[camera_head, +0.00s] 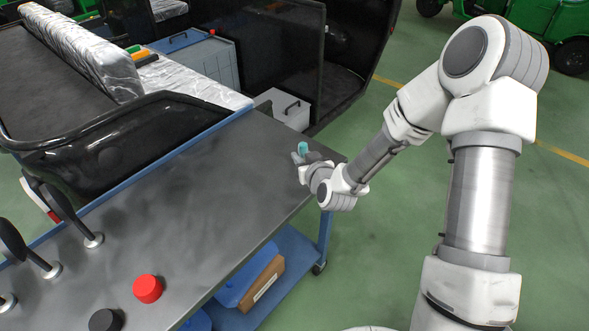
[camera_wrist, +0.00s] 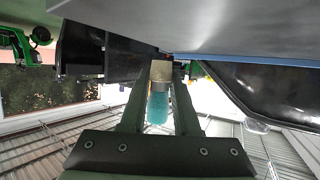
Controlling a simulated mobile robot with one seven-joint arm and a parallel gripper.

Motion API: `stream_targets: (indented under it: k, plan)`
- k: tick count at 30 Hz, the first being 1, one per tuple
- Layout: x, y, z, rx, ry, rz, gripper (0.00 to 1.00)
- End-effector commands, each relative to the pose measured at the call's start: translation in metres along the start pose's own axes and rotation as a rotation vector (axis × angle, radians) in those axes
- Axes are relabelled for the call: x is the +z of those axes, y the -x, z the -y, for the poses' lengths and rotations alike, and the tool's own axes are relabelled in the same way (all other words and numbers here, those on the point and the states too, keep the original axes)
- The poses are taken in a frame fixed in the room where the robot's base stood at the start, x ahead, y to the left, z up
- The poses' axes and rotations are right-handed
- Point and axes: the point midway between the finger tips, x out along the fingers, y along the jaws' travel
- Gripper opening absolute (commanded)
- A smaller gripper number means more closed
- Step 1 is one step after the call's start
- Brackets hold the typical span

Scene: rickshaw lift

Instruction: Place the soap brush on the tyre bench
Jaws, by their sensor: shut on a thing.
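The soap brush shows as a small teal piece (camera_head: 303,148) at my gripper in the head view. In the wrist view the brush (camera_wrist: 158,106) has teal bristles and a pale tan block at its far end. My gripper (camera_head: 302,157) is shut on it, with one finger on each side (camera_wrist: 160,78). My gripper is over the right end of a dark-topped bench (camera_head: 215,190) with a blue frame. No tyre shows on it, so I cannot tell if it is the tyre bench. The brush seems apart from the bench top; the height is unclear.
A red cap (camera_head: 147,289) and a black cap (camera_head: 105,321) stand near the bench's front. Several black-handled levers (camera_head: 93,240) line its left. A rickshaw body (camera_head: 165,125) and a grey box (camera_head: 283,105) lie behind. The bench's middle is clear.

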Motion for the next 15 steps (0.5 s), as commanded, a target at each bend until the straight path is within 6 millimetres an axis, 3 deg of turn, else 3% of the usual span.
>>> stream_targets:
  k: [5,10,15]
  plan:
    - [0.006,-0.018,0.016,-0.002,0.001,0.0,0.0]
    - [0.014,-0.023,0.018,0.0,-0.001,0.001,0.0]
    - [0.036,-0.032,0.018,0.0,0.0,0.002,0.0]
